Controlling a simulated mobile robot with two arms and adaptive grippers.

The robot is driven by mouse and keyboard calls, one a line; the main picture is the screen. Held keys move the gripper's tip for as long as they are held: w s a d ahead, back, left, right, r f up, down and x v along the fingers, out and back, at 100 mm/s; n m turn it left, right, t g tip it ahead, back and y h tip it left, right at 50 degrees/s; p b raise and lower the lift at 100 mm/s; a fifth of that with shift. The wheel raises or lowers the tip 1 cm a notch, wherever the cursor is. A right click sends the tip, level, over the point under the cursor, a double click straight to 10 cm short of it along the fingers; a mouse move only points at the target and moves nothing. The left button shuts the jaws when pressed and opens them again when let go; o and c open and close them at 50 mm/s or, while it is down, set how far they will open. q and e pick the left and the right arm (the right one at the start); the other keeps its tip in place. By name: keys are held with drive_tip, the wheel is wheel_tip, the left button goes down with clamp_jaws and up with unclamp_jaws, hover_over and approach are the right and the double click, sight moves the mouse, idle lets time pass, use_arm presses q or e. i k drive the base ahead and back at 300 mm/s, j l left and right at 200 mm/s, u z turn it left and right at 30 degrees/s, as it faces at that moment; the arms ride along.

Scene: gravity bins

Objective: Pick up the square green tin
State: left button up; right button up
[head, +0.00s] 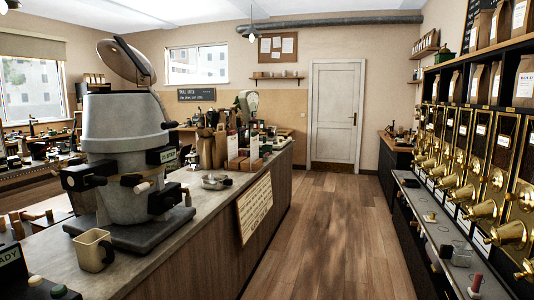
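I cannot make out a square green tin for certain in the head view. A small dark green object (443,55) stands on top of the bin unit at the far right; it has a rounded, peaked outline and is too small to tell what it is. Neither of my grippers is in view.
Gravity bins (478,160) with brass spouts line the right wall above a grey ledge (425,205). The wooden floor (335,235) between is clear up to a white door (333,110).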

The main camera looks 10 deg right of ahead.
sight(266, 148)
drive_tip(key=i+l+z, duration=0.35)
drive_tip(key=i, duration=0.6)
drive_tip(key=i+z, duration=0.35)
drive_tip(key=i, duration=2.55)
drive_tip(key=i+u, duration=0.25)
drive_tip(key=i, duration=0.25)
drive_tip(key=i+l+u, duration=0.25)
drive_tip(key=i, duration=0.2)
drive_tip(key=i+l+u, duration=0.25)
drive_tip(key=i, duration=0.25)
drive_tip(key=i+l+u, duration=0.25)
drive_tip(key=i, duration=0.2)
